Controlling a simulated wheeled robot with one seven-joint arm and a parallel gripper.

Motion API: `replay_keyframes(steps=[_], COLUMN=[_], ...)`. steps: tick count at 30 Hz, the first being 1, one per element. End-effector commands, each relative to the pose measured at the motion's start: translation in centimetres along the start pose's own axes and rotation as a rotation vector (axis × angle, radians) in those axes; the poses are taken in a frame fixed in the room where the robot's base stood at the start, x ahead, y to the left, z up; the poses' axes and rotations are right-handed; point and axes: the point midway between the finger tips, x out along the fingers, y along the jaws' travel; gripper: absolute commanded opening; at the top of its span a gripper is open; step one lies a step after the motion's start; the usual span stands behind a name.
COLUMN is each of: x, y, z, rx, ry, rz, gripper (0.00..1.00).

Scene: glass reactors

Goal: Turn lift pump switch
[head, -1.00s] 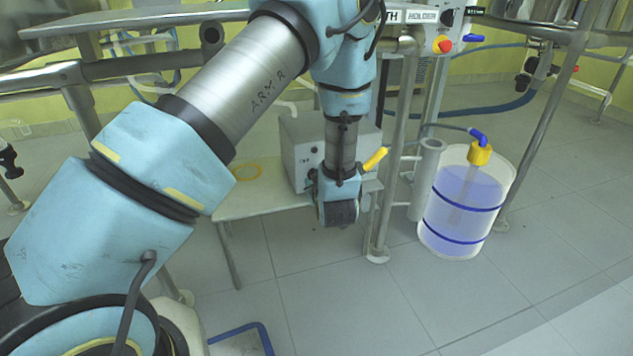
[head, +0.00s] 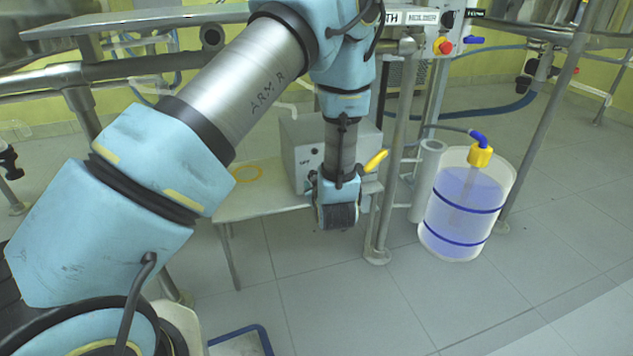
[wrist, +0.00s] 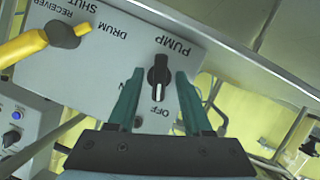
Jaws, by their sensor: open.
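In the wrist view a grey panel marked PUMP carries a black rotary switch (wrist: 159,80) with a white pointer line. The pointer end is at the OFF label; the ON label is partly hidden behind a finger. My gripper (wrist: 159,90) is open, with one teal finger on each side of the switch in this view. I see no clear contact with the switch. In the head view my wrist is by the frame post, and the fingers and switch are hidden.
A yellow valve handle (wrist: 24,46) beside the DRUM, SHUT and RECEIVER labels sits left of the switch; it also shows in the head view (head: 375,160). A grey box (head: 300,152) stands on a low table (head: 235,208). A drum with blue liquid (head: 460,215) stands right.

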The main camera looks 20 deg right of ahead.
Motion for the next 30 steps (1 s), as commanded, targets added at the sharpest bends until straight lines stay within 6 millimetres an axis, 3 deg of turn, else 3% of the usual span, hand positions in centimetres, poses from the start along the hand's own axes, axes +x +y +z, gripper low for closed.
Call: replay_keyframes(steps=[15,21,30], x=[-9.0,-10.4,-10.5], y=[0.1,0.0,0.0], z=[-0.1,-0.1,0.0], rx=[0.002,0.000,0.000], ry=[-0.003,-0.001,0.000], rz=[0.001,0.000,0.000], gripper=[0.50,0.50,0.50])
